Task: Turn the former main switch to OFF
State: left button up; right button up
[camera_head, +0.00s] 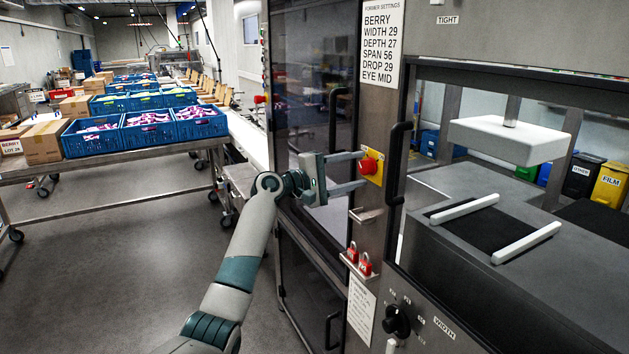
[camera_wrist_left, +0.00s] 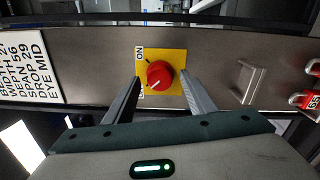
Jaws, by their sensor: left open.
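The main switch is a red rotary knob (camera_head: 367,166) on a yellow plate (camera_head: 376,173), on the steel post of the former. In the left wrist view the red knob (camera_wrist_left: 159,74) sits in the middle of its yellow plate (camera_wrist_left: 176,58). An ON label (camera_wrist_left: 140,54) is at the plate's upper left; a second label at lower left is mostly hidden by a finger. A pale mark shows on the knob's lower left; I cannot tell its setting surely. My left gripper (camera_head: 363,170) is open, its fingertips on either side of the knob, with no clear contact. My right gripper is out of view.
A settings sign (camera_head: 382,42) hangs above the switch. Below it are a clear bracket (camera_head: 366,214), red padlocks (camera_head: 358,258) and a black width dial (camera_head: 396,321). A black door handle (camera_head: 397,160) stands close to the right. Blue crates (camera_head: 148,130) fill a table at left.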

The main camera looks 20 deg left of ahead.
pick_arm(q)
jog(key=b+v, duration=0.5)
jog(key=v, duration=1.1)
jog(key=shift+a+b, duration=0.2)
jog(key=shift+b, duration=0.1)
jog(key=shift+s+f, duration=0.1)
jog(key=shift+f, duration=0.05)
